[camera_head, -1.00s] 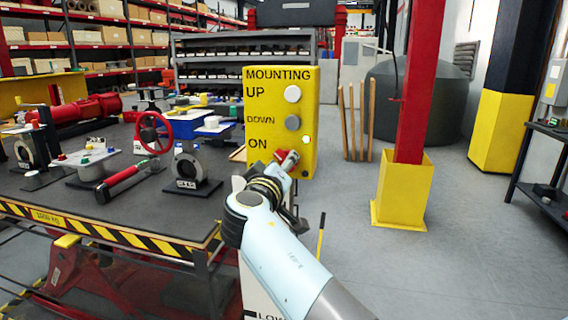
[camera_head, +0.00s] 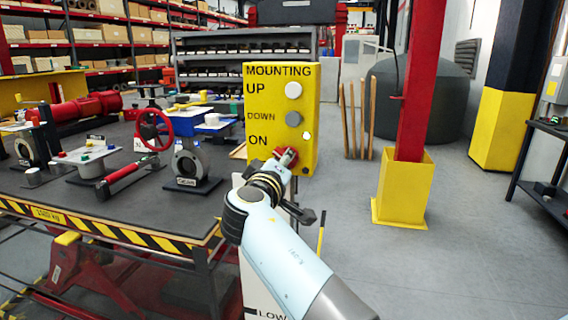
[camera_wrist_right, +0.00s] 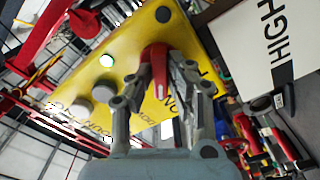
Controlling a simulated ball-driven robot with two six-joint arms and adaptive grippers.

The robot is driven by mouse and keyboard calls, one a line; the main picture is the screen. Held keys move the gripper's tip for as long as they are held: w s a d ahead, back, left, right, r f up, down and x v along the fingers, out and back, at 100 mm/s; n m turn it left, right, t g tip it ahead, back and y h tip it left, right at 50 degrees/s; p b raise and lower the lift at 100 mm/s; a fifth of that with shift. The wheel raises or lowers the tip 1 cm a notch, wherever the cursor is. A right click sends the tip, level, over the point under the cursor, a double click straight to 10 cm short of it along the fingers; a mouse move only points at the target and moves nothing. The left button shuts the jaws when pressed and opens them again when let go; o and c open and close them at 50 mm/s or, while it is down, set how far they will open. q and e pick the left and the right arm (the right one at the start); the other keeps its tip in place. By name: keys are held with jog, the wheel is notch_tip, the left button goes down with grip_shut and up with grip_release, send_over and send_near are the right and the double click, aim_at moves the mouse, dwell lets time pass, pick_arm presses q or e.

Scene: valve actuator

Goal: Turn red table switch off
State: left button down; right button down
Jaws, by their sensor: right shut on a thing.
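The yellow control box (camera_head: 281,120) stands beside the work table, with MOUNTING, UP, DOWN and ON on its front. The red switch (camera_head: 280,153) is low on that front, below the word ON, mostly covered by my gripper. In the right wrist view the red switch (camera_wrist_right: 157,62) sits between the fingers. My right gripper (camera_wrist_right: 154,85) is shut on it; in the head view the gripper (camera_head: 288,160) is at the lower front of the box. A small lamp (camera_head: 306,135) on the box is lit whitish. My left gripper is not in view.
The dark work table (camera_head: 130,200), with a striped edge, carries a red handwheel (camera_head: 153,131), a grey ring-shaped valve (camera_head: 188,162) and other parts. A red post with a yellow base (camera_head: 402,190) stands to the right. The floor between is clear.

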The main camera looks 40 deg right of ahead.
jog(key=shift+f+n+p, duration=0.2)
jog(key=shift+n+p, duration=1.45)
jog(key=shift+n, duration=5.65)
jog(key=c, duration=1.3)
grip_release()
jog(key=shift+r, duration=0.1)
